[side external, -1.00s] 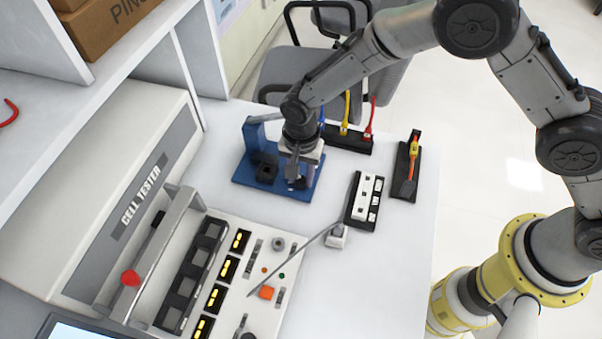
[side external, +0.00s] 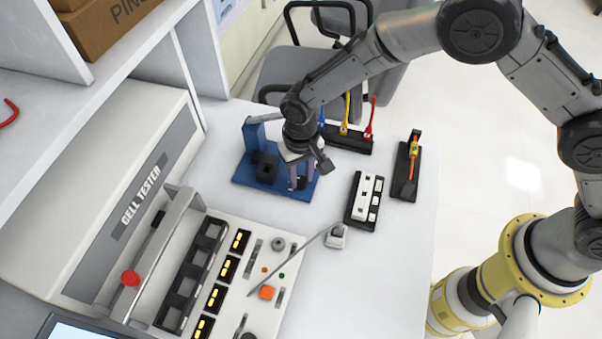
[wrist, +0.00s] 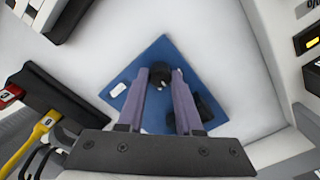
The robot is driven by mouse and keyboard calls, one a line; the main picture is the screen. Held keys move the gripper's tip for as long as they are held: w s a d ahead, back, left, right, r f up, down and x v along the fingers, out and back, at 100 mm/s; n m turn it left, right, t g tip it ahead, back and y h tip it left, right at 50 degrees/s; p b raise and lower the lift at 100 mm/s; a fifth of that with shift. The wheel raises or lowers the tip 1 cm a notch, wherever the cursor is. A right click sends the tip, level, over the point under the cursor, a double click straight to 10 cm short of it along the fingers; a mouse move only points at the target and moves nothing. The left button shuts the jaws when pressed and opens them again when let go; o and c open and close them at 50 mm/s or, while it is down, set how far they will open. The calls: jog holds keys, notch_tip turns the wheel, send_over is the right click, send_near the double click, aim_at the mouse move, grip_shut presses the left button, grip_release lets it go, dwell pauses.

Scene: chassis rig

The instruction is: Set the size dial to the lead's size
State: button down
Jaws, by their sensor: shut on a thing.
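The blue fixture (side external: 243,181) stands on the white bench and also shows in the wrist view (wrist: 125,77). A round black dial (wrist: 160,76) with a small pale mark sits on its plate. My gripper (side external: 298,186) points down over the fixture's right part. In the wrist view its two purple fingers (wrist: 160,74) are shut on the dial, one on each side. A black block (side external: 265,166) stands on the fixture left of my gripper. The yellow lead (side external: 345,115), red lead (side external: 369,118) and partly hidden blue lead stand in a black rack (side external: 347,141). No dial numbers are legible.
The cell tester (side external: 140,200) and its panel fill the left. A black tray with white pieces (side external: 365,198) and a black holder with an orange and yellow tool (side external: 411,165) stand right of the fixture. The bench's front right is clear.

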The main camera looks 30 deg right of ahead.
aim_at(301, 179)
jog(key=n, duration=0.4)
jog(key=shift+n, duration=2.6)
jog(key=c, duration=0.6)
grip_release()
notch_tip(301, 179, up, 14)
